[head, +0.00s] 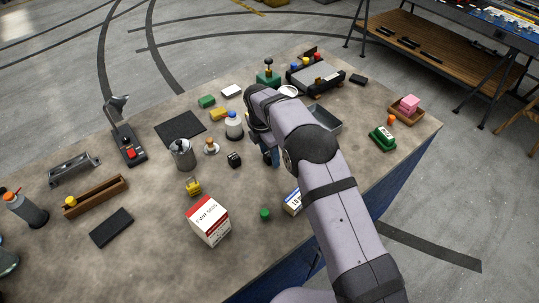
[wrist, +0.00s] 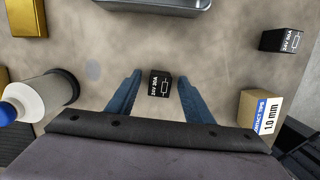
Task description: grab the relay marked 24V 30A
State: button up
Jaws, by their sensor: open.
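In the wrist view a small black relay (wrist: 160,83) with white lettering lies between the blue fingers of my gripper (wrist: 159,79). Its lettering appears to read 24V 30A. There is clear space on both sides of it, and neither finger touches it. I cannot tell how far above the table the fingertips are. A second black relay (wrist: 280,40) sits at the upper right, its print too small to read surely. In the head view my gripper (head: 269,156) is partly hidden by my arm. A small black block (head: 234,160) stands left of it; I cannot tell which relay this is.
In the wrist view, a contact tips box (wrist: 258,110) stands right of the fingers and a white bottle (wrist: 42,97) left. A grey metal tray (wrist: 165,5) lies at the top. In the head view, a metal cup (head: 182,155) and a yellow part (head: 193,187) stand left.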

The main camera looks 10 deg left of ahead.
jog(key=c, duration=1.1)
jog(key=shift+c, duration=0.2)
notch_tip(320, 180, up, 9)
jog(key=b, duration=0.3)
jog(key=shift+f, duration=0.15)
jog(key=shift+r, duration=0.7)
